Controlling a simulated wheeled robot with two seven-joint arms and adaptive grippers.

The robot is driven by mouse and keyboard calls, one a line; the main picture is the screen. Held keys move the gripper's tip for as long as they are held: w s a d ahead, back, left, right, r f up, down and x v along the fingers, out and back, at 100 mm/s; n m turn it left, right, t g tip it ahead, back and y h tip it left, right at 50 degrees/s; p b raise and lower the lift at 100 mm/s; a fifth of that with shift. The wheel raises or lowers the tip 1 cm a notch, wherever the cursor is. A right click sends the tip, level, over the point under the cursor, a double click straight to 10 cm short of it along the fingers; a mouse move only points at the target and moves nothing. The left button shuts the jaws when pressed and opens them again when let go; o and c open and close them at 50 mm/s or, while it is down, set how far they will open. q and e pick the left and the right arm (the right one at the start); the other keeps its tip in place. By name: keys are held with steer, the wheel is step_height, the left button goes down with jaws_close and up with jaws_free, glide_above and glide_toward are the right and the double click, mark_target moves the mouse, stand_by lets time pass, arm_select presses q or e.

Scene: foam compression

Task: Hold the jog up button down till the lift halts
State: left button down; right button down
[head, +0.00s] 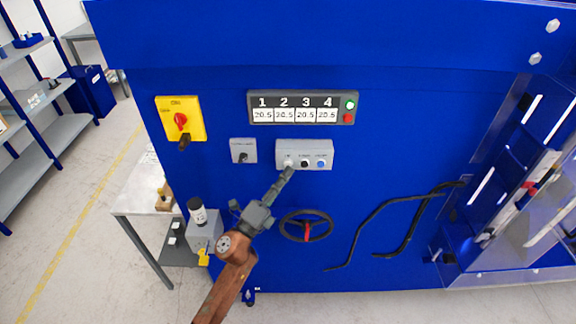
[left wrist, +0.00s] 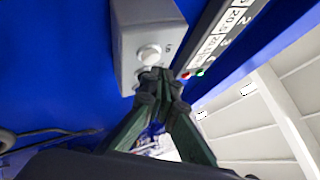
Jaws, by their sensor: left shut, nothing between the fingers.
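The grey button box (head: 316,146) is on the blue machine front, with a pale button (head: 288,162) at left, a dark one in the middle and a blue one at right. Their labels are too small to read. My left gripper (head: 288,171) is shut and empty, its tips at the lower left of the box by the pale button. In the left wrist view, the shut fingertips (left wrist: 157,76) are close to the box face (left wrist: 148,15), beside a round pale button (left wrist: 149,54). I cannot tell whether they touch or press a button. My right gripper is not in view.
A display (head: 303,107) above the box reads 20.5 in every window, with green and red buttons at its right. A yellow switch plate (head: 193,107), a small grey switch box (head: 243,150), a handwheel (head: 307,226) and black hoses (head: 385,215) are nearby.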

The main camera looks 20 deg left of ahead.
arm_select(q)
steer(key=shift+w+a, duration=0.1)
steer(key=shift+w, duration=0.2)
steer(key=shift+w+a, duration=0.15)
steer(key=shift+w, duration=0.2)
stand_by(3.4)
stand_by(0.9)
steer(key=shift+s+d, duration=0.3)
steer(key=shift+s, duration=0.5)
steer(key=s, duration=0.2)
steer(key=s+d+p, duration=0.1)
steer(key=s, duration=0.1)
steer(key=shift+s+d, duration=0.15)
steer(key=shift+s, duration=0.25)
